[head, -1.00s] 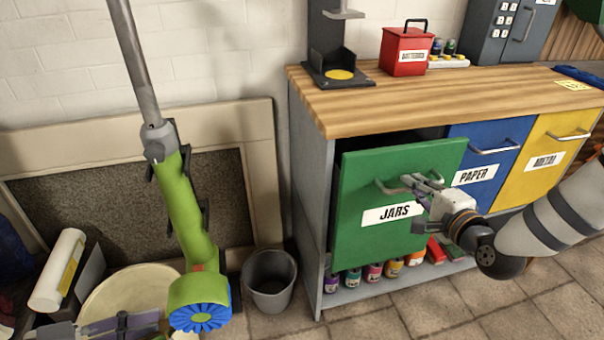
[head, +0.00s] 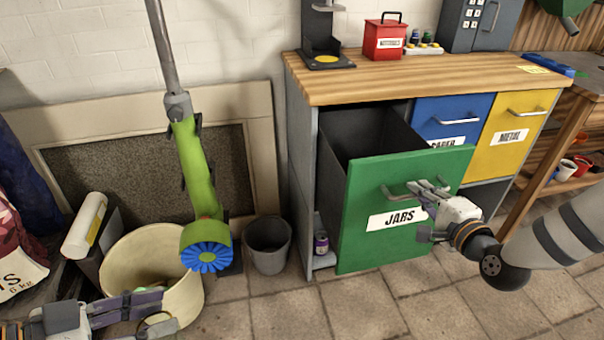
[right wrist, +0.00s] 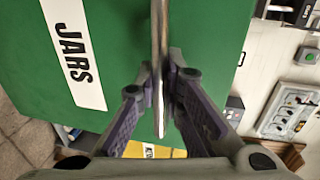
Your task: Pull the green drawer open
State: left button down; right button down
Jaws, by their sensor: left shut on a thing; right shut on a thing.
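The green drawer (head: 410,245) with the JARS label stands well out of the cabinet, and its dark inside (head: 368,135) shows behind the front. My right gripper (head: 428,190) is shut on the drawer's metal bar handle (head: 395,190). In the right wrist view the handle (right wrist: 160,115) runs between the two fingers, in front of the green drawer face (right wrist: 115,35). My left gripper (head: 150,312) is low at the left, in front of the cream bucket (head: 190,290). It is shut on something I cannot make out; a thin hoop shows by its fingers.
The blue PAPER drawer (head: 445,115) and yellow METAL drawer (head: 515,125) beside it are shut. A grey bin (head: 268,250) stands left of the cabinet. A green and blue tool (head: 195,190) stands over the bucket. The tiled floor (head: 360,305) before the drawer is clear.

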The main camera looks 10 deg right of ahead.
dwell(0.3)
jog(key=c, duration=1.7)
grip_release()
jog(key=shift+s, duration=0.1)
jog(key=v, duration=1.2)
